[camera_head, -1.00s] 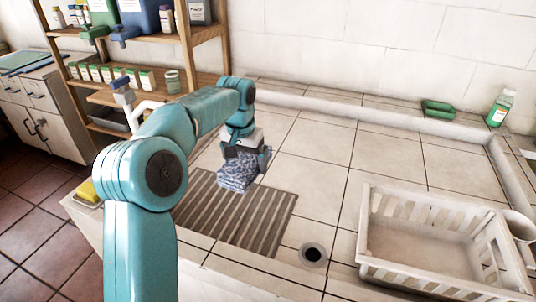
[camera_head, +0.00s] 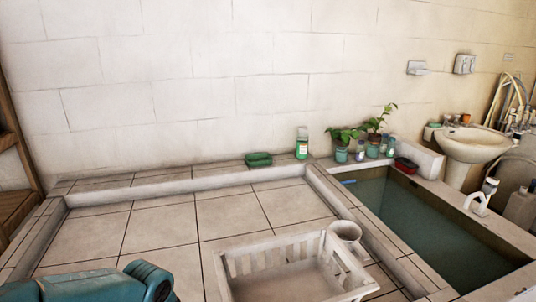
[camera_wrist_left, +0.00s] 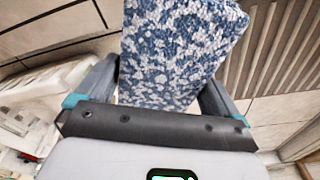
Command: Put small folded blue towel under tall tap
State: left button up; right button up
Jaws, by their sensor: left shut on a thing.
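The folded blue-and-white patterned towel (camera_wrist_left: 180,50) is between the fingers of my left gripper (camera_wrist_left: 157,85) in the left wrist view. The gripper is shut on it, and the towel extends beyond the fingers. In the head view only part of my left arm shows at the bottom left; the gripper and towel are out of frame. I cannot tell which is the tall one. My right gripper is not in view.
A green sponge (camera_head: 258,159), a green bottle (camera_head: 302,143) and potted plants (camera_head: 358,143) line the back ledge. The water tank (camera_head: 420,225) is at right. A grooved mat (camera_wrist_left: 290,45) shows in the wrist view.

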pick_arm(q)
jog(key=shift+s+d+f, duration=0.35)
jog(key=shift+s+f, duration=0.2)
jog(key=shift+f, duration=0.25)
jog(key=shift+w+d+f+n, duration=0.1)
jog(key=shift+w+d+n, duration=0.1)
jog(key=shift+w+n, duration=0.4)
jog(key=shift+s, duration=0.15)
jog(key=shift+a, duration=0.1)
